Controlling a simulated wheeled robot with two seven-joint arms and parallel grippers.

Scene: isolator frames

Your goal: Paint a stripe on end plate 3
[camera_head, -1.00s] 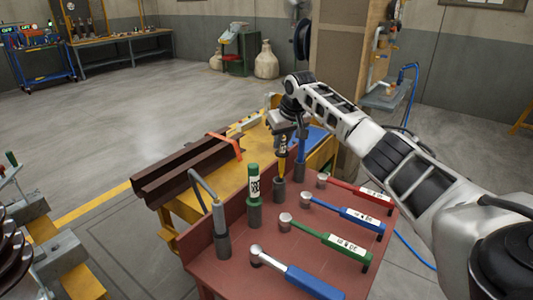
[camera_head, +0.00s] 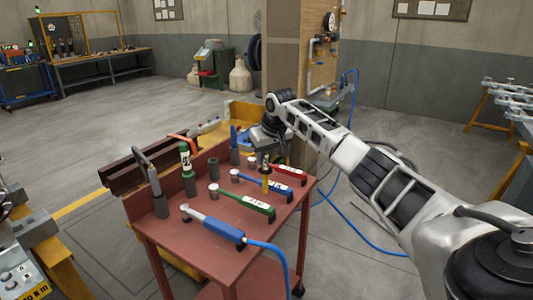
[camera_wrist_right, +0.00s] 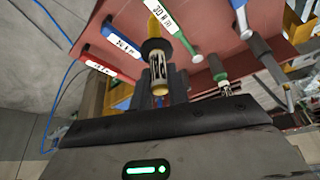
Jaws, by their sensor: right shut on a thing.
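My right gripper (camera_head: 268,152) is shut on a yellow paint marker (camera_head: 266,178) and holds it above the red tool cart (camera_head: 190,250). In the right wrist view the marker (camera_wrist_right: 157,65) points away from the gripper, with a dark collar and a printed label. I cannot make out which part is end plate 3. My left gripper is not in view.
Tools with red (camera_head: 290,174), blue (camera_head: 268,188) and green (camera_head: 245,206) handles lie on the cart, with a blue-handled one (camera_head: 217,228) in front. Grey metal parts rest on yellow trestles (camera_head: 480,108) at the right. A blue hose (camera_head: 360,240) crosses the floor.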

